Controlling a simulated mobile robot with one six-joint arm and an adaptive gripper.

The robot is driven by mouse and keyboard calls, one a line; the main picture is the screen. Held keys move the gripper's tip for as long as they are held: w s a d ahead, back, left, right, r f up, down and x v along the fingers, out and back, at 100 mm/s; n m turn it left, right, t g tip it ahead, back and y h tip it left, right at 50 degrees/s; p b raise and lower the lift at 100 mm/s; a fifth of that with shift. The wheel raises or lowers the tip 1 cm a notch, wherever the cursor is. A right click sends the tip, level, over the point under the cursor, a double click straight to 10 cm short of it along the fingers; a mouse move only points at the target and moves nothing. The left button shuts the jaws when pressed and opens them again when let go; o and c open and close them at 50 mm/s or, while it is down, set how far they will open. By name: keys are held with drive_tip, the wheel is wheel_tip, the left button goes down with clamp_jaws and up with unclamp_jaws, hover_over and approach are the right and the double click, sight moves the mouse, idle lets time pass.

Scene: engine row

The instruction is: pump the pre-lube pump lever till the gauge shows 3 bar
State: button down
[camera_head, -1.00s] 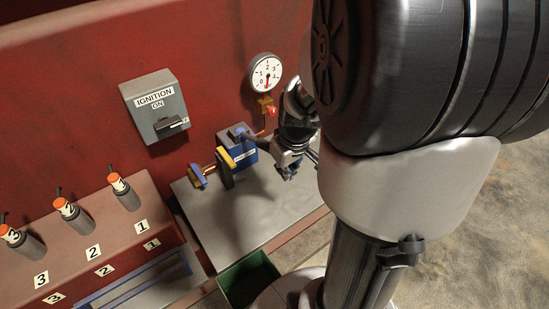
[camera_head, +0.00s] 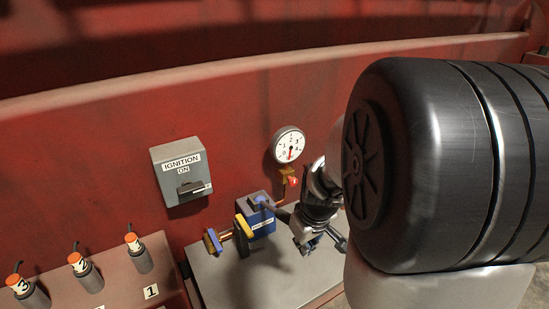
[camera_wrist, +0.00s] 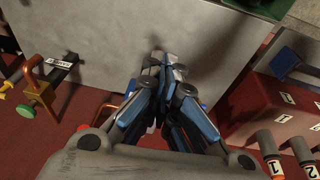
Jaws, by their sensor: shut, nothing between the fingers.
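The pressure gauge (camera_head: 289,144) is on the red wall with its red needle pointing down. I cannot read an exact value. Below it, the blue pump block (camera_head: 262,223) has a white label and a blue knob (camera_head: 261,199) on top. I cannot tell clearly which part is the pump lever. My gripper (camera_head: 306,246) is right of the block, low over the grey plate, partly behind my arm. In the wrist view my gripper (camera_wrist: 165,65) has its fingers together, with nothing seen between them. Whether it touches the pump is hidden.
A yellow handle (camera_head: 244,227) and a blue-and-yellow fitting (camera_head: 213,241) sit on piping left of the pump. The grey ignition box (camera_head: 181,172) is at upper left; orange-topped plugs (camera_head: 138,253) stand lower left.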

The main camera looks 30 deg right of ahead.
drive_tip(key=s+a+r+t, duration=0.1)
drive_tip(key=s+a+r, duration=0.25)
drive_tip(key=a, duration=0.25)
drive_tip(key=s+a+r+y, duration=0.1)
drive_tip(key=s+a+r, duration=0.2)
drive_tip(key=a+r, duration=0.3)
drive_tip(key=s+a+r+t, duration=0.1)
drive_tip(key=s+a+r, duration=0.2)
drive_tip(key=a, duration=0.4)
drive_tip(key=w+d+r+g+p, duration=0.1)
drive_tip(key=w+d+r+p, duration=0.3)
drive_tip(key=w, duration=0.3)
drive_tip(key=w+d+r+g+p, duration=0.1)
drive_tip(key=w+d+r+p, duration=0.3)
drive_tip(key=w, duration=0.3)
drive_tip(key=w+d+f+p, duration=0.2)
drive_tip(key=w+d, duration=0.2)
drive_tip(key=d, duration=0.4)
drive_tip(key=w+d+f+g+p, duration=0.1)
drive_tip(key=w+d+f+p, duration=0.1)
drive_tip(key=d, duration=0.6)
drive_tip(key=w+p, duration=0.1)
drive_tip(key=w, duration=0.1)
drive_tip(key=shift+w+y, duration=0.35)
drive_tip(key=shift+y, duration=0.05)
drive_tip(key=shift+f, duration=0.1)
